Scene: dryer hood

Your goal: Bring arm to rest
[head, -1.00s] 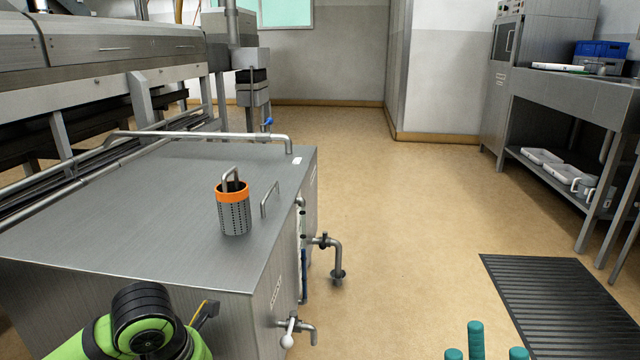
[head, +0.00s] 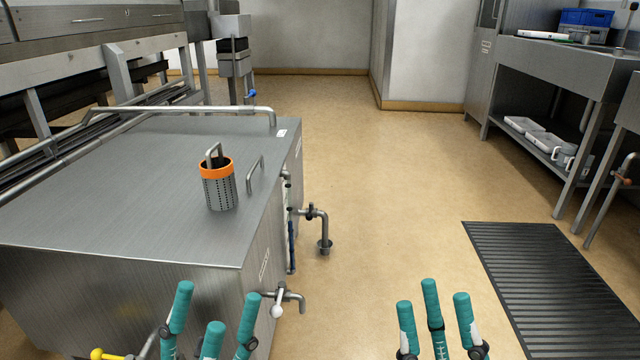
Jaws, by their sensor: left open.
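My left gripper (head: 212,318) shows at the bottom of the head view, left of centre. Its teal fingers are spread open with nothing between them, in front of the near side of the steel tank. My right gripper (head: 433,308) shows at the bottom, right of centre, over bare floor. Its teal fingers stand upright and apart, and I see nothing between them. The lower parts of both grippers are cut off by the picture's edge.
A steel tank (head: 110,195) with a flat top fills the left. A perforated cup with an orange rim (head: 218,184) stands on it. Pipes and taps (head: 318,219) jut from its right side. A dark floor grate (head: 550,285) lies right. The middle floor is clear.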

